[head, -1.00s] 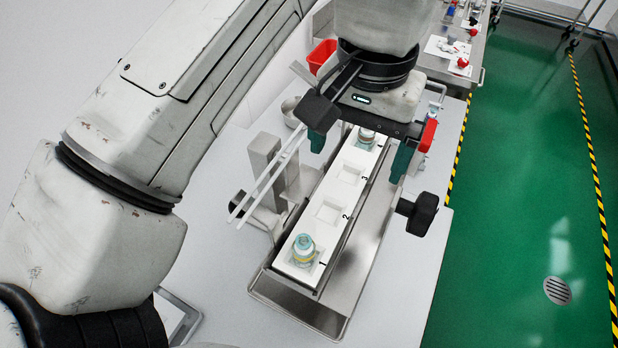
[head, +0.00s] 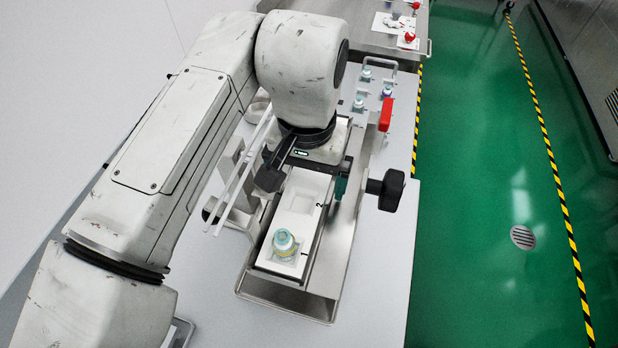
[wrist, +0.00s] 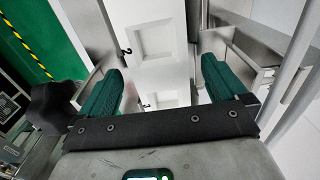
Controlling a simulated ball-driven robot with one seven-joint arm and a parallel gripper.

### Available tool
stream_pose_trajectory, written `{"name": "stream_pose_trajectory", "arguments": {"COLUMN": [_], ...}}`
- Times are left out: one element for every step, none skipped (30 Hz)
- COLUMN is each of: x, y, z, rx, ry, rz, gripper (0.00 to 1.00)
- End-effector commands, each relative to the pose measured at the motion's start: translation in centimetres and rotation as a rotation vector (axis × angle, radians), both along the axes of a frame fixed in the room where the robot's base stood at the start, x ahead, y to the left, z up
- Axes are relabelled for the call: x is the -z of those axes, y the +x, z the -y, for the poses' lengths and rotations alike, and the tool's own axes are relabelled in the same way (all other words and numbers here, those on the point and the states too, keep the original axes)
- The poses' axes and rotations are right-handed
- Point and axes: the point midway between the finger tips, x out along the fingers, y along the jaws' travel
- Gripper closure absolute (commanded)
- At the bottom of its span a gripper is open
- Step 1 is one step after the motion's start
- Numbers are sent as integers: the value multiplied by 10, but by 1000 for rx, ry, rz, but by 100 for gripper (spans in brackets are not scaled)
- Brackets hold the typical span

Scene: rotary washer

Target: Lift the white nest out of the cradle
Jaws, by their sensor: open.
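The white nest (head: 296,214) is a long narrow block with numbered square pockets. It lies in the metal cradle (head: 253,243). A small bottle with a pale teal cap (head: 284,241) stands upright in the near pocket 1. My gripper (head: 305,184) is above the middle of the nest and hides its farther part in the head view. In the wrist view my gripper (wrist: 161,68) is open, one green finger on each side of the nest (wrist: 154,72), with an empty pocket ahead between them. I cannot tell whether the fingers touch the nest.
A metal tray (head: 290,299) lies under the cradle. A black knob (head: 386,189) sticks out at the right. Pale rods (head: 240,180) stand close on the left. Small bottles (head: 387,91) and a red block (head: 386,115) are behind. The near right tabletop (head: 375,285) is clear.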

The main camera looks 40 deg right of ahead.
Motion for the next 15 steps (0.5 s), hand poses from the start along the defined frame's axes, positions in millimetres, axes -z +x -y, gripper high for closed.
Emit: {"name": "stream_pose_trajectory", "arguments": {"x": [3,5,6,6,7,7,7,6,6,6,6,6,6,6,6], "y": [0,0,0,0,0,0,0,0,0,0,0,0,0,0,0], "z": [0,0,0,0,0,0,0,0,0,0,0,0,0,0,0], "rx": [0,0,0,0,1,1,1,0,0,0,0,0,0,0,0], "ry": [0,0,-1,-1,-1,0,0,0,0,0,0,0,0,0,0], "rz": [-1,-1,-1,-1,-1,0,0,0,0,0,0,0,0,0,0], "gripper": [1,1,1,1,1,1,1,1,1,4,7,11,14,16,20]}}
